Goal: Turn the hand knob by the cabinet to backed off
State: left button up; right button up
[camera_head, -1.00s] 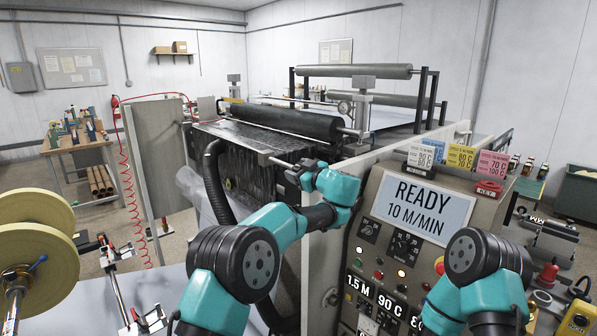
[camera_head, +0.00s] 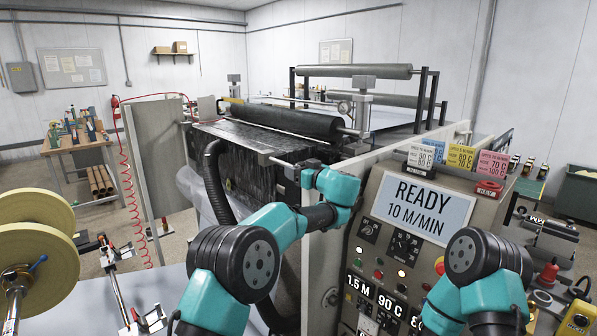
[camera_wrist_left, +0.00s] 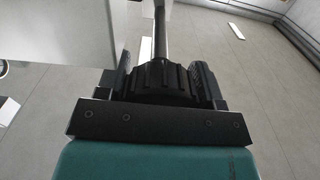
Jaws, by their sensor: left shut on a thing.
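My left gripper (camera_head: 300,170) reaches between the coating machine and the control cabinet (camera_head: 333,222). In the left wrist view, the gripper (camera_wrist_left: 163,80) is shut on the hand knob (camera_wrist_left: 163,80), a black ribbed knob with a grey shaft (camera_wrist_left: 162,30) running away from it. One finger sits on each side of the knob. In the head view the knob is hidden by the gripper and wrist. I cannot read the knob's setting. My right arm is at the lower right; its gripper is out of view.
The cabinet's display (camera_head: 423,208) reads READY 10 M/MIN, with buttons and dials below. A black hose (camera_head: 213,180) hangs left of the gripper. A dark roller (camera_head: 286,122) lies beyond it. Yellow rolls (camera_head: 35,255) stand at the far left.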

pick_arm(q)
jog(key=o, duration=0.9)
jog(key=v, duration=1.7)
jog(key=shift+s+d, duration=0.15)
